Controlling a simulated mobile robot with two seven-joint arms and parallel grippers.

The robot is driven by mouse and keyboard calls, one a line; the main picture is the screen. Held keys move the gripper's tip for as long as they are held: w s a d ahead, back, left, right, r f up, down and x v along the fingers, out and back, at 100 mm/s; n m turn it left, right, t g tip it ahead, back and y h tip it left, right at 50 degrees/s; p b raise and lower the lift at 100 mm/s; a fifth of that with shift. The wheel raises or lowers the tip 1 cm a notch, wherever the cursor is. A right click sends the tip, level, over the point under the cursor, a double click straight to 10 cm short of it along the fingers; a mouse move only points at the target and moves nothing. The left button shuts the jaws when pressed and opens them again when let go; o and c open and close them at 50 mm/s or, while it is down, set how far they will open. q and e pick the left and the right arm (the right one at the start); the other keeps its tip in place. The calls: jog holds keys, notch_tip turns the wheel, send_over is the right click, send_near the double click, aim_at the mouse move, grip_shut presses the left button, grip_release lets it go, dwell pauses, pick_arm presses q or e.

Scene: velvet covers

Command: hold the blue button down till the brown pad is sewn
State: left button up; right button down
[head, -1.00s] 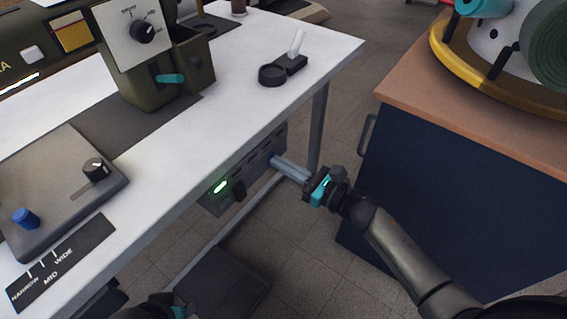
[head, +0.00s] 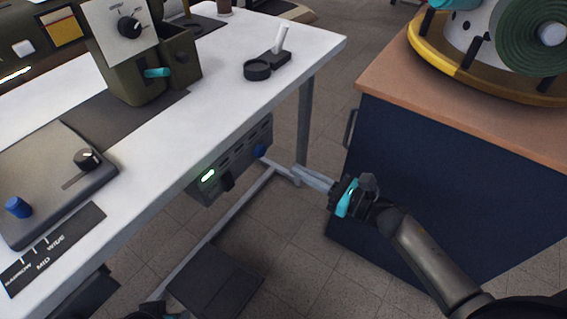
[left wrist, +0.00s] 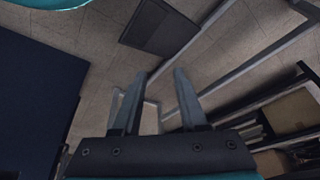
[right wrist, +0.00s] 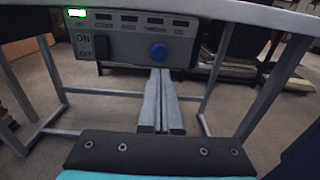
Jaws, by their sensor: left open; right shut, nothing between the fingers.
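The blue button (head: 260,150) is at the right end of the grey control box (head: 233,160) under the white table's edge. It also shows in the right wrist view (right wrist: 158,52), just beyond my fingertips. My right gripper (head: 298,172) is shut and empty, its tips apart from the button, to its right in the head view. My left gripper (left wrist: 159,72) is open and empty above the floor; only a bit shows at the head view's bottom edge. I cannot make out a brown pad in any view.
A green light (right wrist: 77,13) glows above the ON/OFF switch (right wrist: 91,47); the small lamps beside it look dark. A second blue knob (head: 18,207) sits on the tabletop box. A navy cabinet (head: 440,190) stands right of my right gripper. A dark floor plate (head: 215,280) lies below.

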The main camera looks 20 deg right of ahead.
pick_arm(q)
jog(key=shift+s+f, duration=0.1)
jog(key=shift+f, duration=0.6)
pick_arm(e)
jog(key=shift+v, duration=2.25)
